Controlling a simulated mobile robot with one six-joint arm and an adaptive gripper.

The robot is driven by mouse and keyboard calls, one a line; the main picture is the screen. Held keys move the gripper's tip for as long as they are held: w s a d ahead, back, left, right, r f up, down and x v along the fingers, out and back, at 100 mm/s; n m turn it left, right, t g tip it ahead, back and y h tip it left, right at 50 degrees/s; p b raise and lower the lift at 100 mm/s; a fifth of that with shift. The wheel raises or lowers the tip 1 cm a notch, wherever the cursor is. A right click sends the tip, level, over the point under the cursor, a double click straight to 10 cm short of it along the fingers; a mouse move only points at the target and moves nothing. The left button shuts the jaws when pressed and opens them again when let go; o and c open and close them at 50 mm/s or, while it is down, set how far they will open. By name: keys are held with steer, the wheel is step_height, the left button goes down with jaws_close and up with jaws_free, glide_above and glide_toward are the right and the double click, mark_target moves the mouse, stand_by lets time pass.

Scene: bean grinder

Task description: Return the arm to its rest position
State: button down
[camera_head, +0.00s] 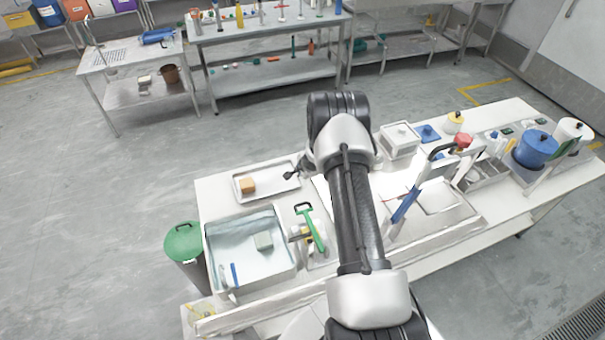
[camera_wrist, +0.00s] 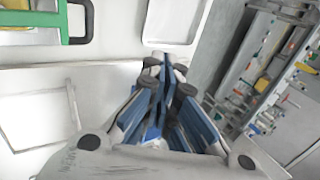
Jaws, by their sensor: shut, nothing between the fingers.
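My gripper (camera_wrist: 166,72) shows in the wrist view with its blue fingers together and nothing between their dark tips. It is above the white bench, beside a white tray (camera_wrist: 174,22) and a green handle (camera_wrist: 78,22). In the head view my arm rises from the bottom centre, bends at the top and mostly hides its own end. A small dark part shows left of the arm by the tray (camera_head: 284,188); I cannot tell if it is my gripper.
The bench (camera_head: 225,200) holds a sink (camera_head: 232,245), a green-handled tool (camera_head: 313,228), and a blue-handled lever device (camera_head: 405,205). Several jars, including a blue pot (camera_head: 536,148), stand right. A green-lidded bin (camera_head: 184,240) stands left. The floor beyond is clear up to the shelves (camera_head: 265,72).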

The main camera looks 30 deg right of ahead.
stand_by(0.4)
step_height(320, 180, up, 12)
steer(key=w+a+n+h+b, duration=0.1)
steer(key=a+n+h+b, duration=0.1)
steer(key=n+b, duration=0.3)
steer(key=s+a+r+n+b, duration=0.3)
steer(key=s+a+r+b, duration=0.45)
steer(key=r, duration=0.35)
steer(key=s+a+r+n+g+b, duration=0.1)
steer(key=s+a+n+b, duration=0.2)
steer(key=s+a, duration=0.35)
steer(key=s+a+r+n+b, duration=0.1)
steer(key=s+a+n+b, duration=0.15)
steer(key=s, duration=0.65)
steer(key=s+a+f+n+y+b, duration=0.1)
steer(key=s+a+f+n+b, duration=0.1)
steer(key=s+a, duration=0.3)
steer(key=s+a+f+n+y+b, duration=0.2)
steer(key=s+a+f+n+b, duration=0.1)
steer(key=s, duration=0.8)
steer(key=shift+a+f+n+g+y, duration=0.3)
steer(key=shift+a+f+n, duration=0.6)
steer(key=shift+n, duration=0.25)
steer(key=shift+s, duration=0.15)
